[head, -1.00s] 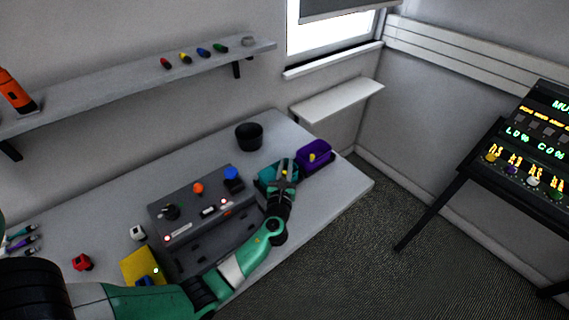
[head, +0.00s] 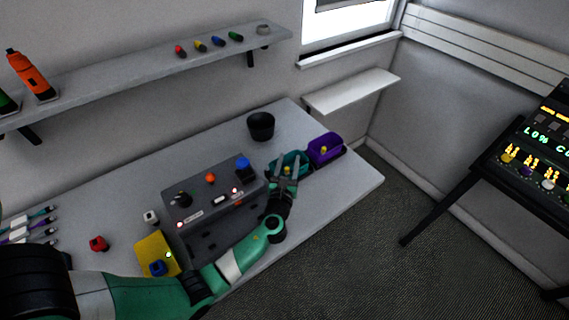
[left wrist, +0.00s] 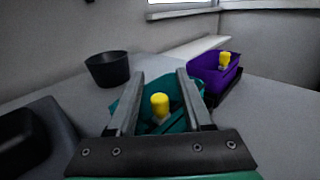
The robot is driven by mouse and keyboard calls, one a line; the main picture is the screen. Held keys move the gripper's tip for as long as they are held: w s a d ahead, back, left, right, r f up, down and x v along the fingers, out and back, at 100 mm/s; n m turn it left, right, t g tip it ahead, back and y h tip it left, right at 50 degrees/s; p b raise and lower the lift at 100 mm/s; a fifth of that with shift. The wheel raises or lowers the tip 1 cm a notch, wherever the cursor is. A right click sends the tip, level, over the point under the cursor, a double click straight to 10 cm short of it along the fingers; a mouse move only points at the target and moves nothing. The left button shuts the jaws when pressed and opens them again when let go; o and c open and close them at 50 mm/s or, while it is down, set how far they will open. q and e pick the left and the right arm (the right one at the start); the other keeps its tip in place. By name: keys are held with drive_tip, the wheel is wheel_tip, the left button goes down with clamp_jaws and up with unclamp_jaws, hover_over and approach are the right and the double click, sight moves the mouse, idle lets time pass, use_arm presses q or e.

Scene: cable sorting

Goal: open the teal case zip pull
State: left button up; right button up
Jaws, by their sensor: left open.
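The teal case (head: 301,160) stands on the table toward its right end, partly hidden by my left gripper. In the left wrist view the teal case (left wrist: 191,93) shows behind and between the fingers. Its yellow zip pull (left wrist: 160,105) stands up between the two fingers; it also shows small in the head view (head: 286,169). My left gripper (head: 284,165) is open, with a finger on either side of the pull. In the left wrist view the gripper (left wrist: 158,84) shows gaps between the fingers and the pull. My right gripper is not in view.
A purple case (head: 326,150) with a yellow pull stands to the right of the teal one. A black cup (head: 261,127) stands behind. A grey control box (head: 212,197) lies to the left. The table's right end (head: 362,180) is clear.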

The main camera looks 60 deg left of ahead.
use_arm(q)
wheel_tip(320, 180, up, 4)
drive_tip(key=shift+f+p, duration=0.1)
drive_tip(key=shift+p, duration=1.1)
drive_tip(key=s+d+r+p, duration=0.9)
drive_tip(key=d+p, duration=0.1)
drive_tip(key=p, duration=0.2)
drive_tip(key=shift+s+p, duration=0.35)
drive_tip(key=shift+f, duration=0.1)
